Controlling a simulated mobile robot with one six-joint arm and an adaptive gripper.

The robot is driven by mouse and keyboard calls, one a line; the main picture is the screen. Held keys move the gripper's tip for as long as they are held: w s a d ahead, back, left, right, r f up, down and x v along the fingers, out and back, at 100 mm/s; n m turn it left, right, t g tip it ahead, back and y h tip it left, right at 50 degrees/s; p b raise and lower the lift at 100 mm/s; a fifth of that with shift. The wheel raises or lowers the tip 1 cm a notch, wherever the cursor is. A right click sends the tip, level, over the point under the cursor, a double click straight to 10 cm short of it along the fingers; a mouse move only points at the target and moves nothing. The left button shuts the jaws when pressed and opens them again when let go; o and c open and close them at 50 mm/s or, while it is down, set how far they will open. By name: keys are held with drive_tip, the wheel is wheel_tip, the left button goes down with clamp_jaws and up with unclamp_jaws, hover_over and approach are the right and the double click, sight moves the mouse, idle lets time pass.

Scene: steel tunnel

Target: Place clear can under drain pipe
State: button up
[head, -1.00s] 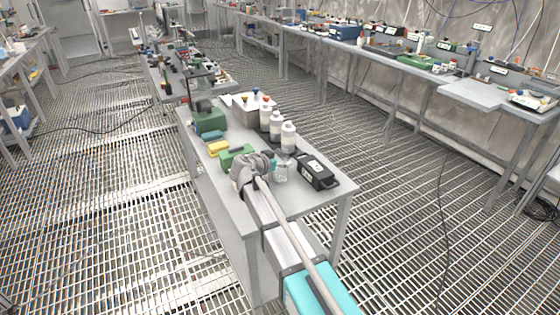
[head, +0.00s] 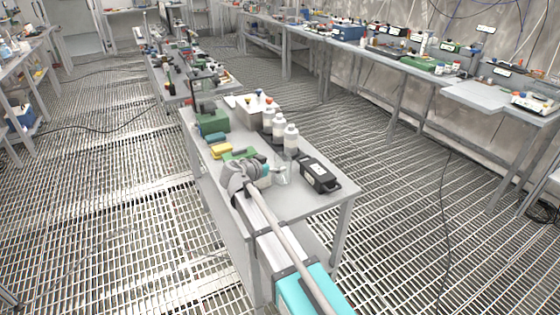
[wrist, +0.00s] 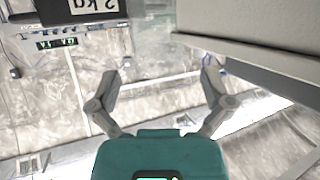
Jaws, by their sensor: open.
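In the head view my gripper (head: 270,172) is low over the near part of the narrow grey table, pointing right. A pale, see-through shape (head: 282,177) shows at its tip; I cannot tell whether this is the clear can or my fingers. In the wrist view my gripper (wrist: 159,76) is open, with its two grey fingers spread wide. No can shows between them. I cannot make out a drain pipe in either view.
A black box with a white label (head: 319,175) stands right of my gripper. White bottles (head: 291,140), a green box (head: 213,123) and a yellow block (head: 220,151) stand farther back.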

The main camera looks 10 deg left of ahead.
drive_tip(key=p+v, duration=0.1)
drive_tip(key=v, duration=0.5)
drive_tip(key=shift+s+a+p, duration=0.2)
drive_tip(key=shift+s+p, duration=0.1)
drive_tip(key=shift+p, duration=0.1)
drive_tip(key=shift+d+r, duration=0.1)
idle(0.3)
drive_tip(key=d+f+g, duration=0.1)
drive_tip(key=d, duration=0.3)
drive_tip(key=s+d+f+g, duration=0.1)
drive_tip(key=d+f, duration=0.1)
drive_tip(key=d, duration=0.2)
drive_tip(key=s+d+f+n+g, duration=0.1)
drive_tip(key=d, duration=0.2)
drive_tip(key=shift+d+f+g, duration=0.2)
drive_tip(key=shift+d+g, duration=0.1)
drive_tip(key=shift+d, duration=0.1)
drive_tip(key=s+d+f+n+g+y, duration=0.3)
drive_tip(key=s+d+f+g+y, duration=0.1)
drive_tip(key=s+d, duration=0.4)
drive_tip(key=s+d+f+n+g+y, duration=0.2)
drive_tip(key=s+d+f+g+y, duration=0.1)
drive_tip(key=s+d, duration=0.5)
drive_tip(key=shift+s+d+f+n+g+y, duration=0.4)
drive_tip(key=shift+d+g, duration=0.1)
drive_tip(key=shift+d, duration=1.3)
drive_tip(key=shift+w, duration=0.1)
